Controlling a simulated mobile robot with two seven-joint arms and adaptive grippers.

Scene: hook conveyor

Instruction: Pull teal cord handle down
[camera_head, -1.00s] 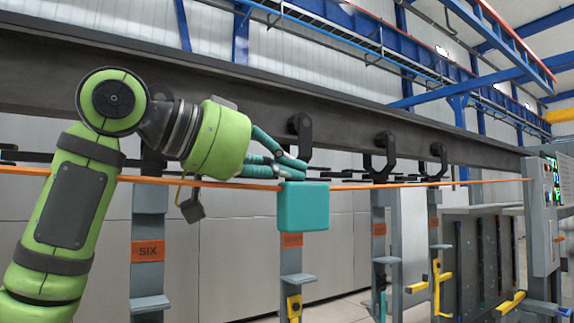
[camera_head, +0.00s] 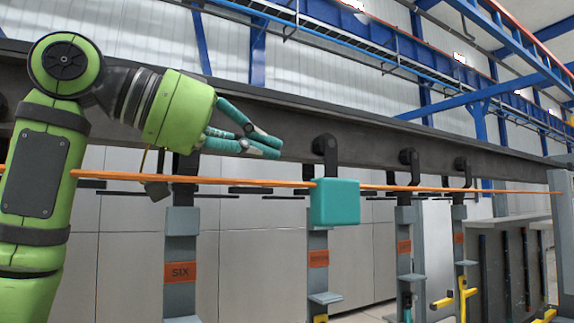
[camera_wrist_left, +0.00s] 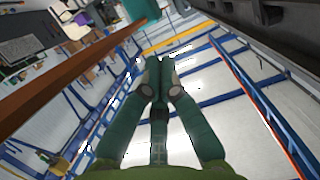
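The teal block-shaped cord handle (camera_head: 335,202) hangs on a taut orange cord (camera_head: 240,182) in the head view. My left gripper (camera_head: 279,149) is up and to the left of the handle, apart from it. Its teal fingers are drawn together at the tips, with nothing between them. In the left wrist view the fingertips (camera_wrist_left: 159,72) also meet, and part of the teal handle (camera_wrist_left: 142,8) shows beyond them at the top edge, beside the cord (camera_wrist_left: 70,62). My right gripper is not in view.
A dark conveyor beam (camera_head: 390,145) with several black hooks (camera_head: 325,152) runs behind the gripper and cord. Grey posts stand below, one with an orange SIX sign (camera_head: 180,272). A yellow lever (camera_head: 463,295) is at the lower right.

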